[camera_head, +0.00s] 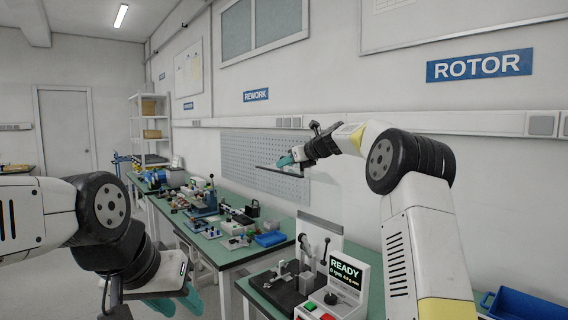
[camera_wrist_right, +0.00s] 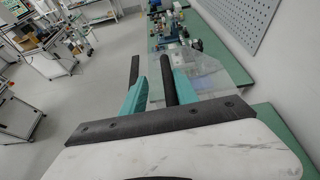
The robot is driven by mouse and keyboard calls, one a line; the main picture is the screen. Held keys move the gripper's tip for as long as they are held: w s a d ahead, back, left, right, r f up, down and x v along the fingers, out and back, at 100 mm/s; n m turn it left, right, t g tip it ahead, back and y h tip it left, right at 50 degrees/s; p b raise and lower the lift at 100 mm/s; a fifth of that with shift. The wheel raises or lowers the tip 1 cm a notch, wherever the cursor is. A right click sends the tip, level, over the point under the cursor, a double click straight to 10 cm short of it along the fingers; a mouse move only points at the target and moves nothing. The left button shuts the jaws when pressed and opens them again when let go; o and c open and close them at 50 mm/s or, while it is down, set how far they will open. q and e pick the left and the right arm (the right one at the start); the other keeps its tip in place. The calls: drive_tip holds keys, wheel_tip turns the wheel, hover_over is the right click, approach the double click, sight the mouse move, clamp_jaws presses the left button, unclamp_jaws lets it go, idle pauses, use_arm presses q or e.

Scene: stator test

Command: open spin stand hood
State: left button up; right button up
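The spin stand (camera_head: 283,287) sits at the front of the near bench, with a lever and a display reading READY (camera_head: 345,272). My right gripper (camera_head: 294,160) is raised high above and behind the stand. In the right wrist view its two teal fingers (camera_wrist_right: 160,92) are apart, with a dark bar (camera_wrist_right: 168,70) between them, close to the right finger. A clear sheet (camera_wrist_right: 215,78), apparently the hood, shows around the fingers. A dark bar (camera_head: 280,171) also shows below the gripper in the head view. My left gripper (camera_head: 178,300) hangs low at left, teal fingers partly hidden.
A long green bench (camera_head: 215,253) with several devices and a blue tray (camera_head: 270,239) runs along the wall. A pegboard (camera_head: 262,160) is behind it. Another blue tray (camera_head: 520,308) is at lower right. The floor at left is open.

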drive_tip(key=shift+r, duration=0.1)
drive_tip(key=shift+v, duration=3.85)
drive_tip(key=shift+s+d, duration=0.1)
drive_tip(key=v, duration=0.9)
drive_tip(key=shift+w+d, duration=0.2)
drive_tip(key=shift+d, duration=0.1)
drive_tip(key=s+a+f+n+g+h, duration=0.1)
drive_tip(key=s+a+f+n+g, duration=0.2)
drive_tip(key=s+n, duration=0.6)
drive_tip(key=s+a+f+n+h, duration=0.2)
drive_tip(key=s+f+n, duration=0.35)
drive_tip(key=s, duration=0.65)
drive_tip(key=s+d+f+n+g+h, duration=0.1)
drive_tip(key=s+f+n, duration=0.5)
drive_tip(key=s, duration=0.3)
drive_tip(key=s+d+f+n+h, duration=0.1)
drive_tip(key=s+f+n, duration=0.6)
drive_tip(key=s, duration=0.3)
drive_tip(key=shift+s+f+n+g, duration=0.3)
drive_tip(key=shift+f+n+g, duration=0.1)
drive_tip(key=shift+n, duration=0.35)
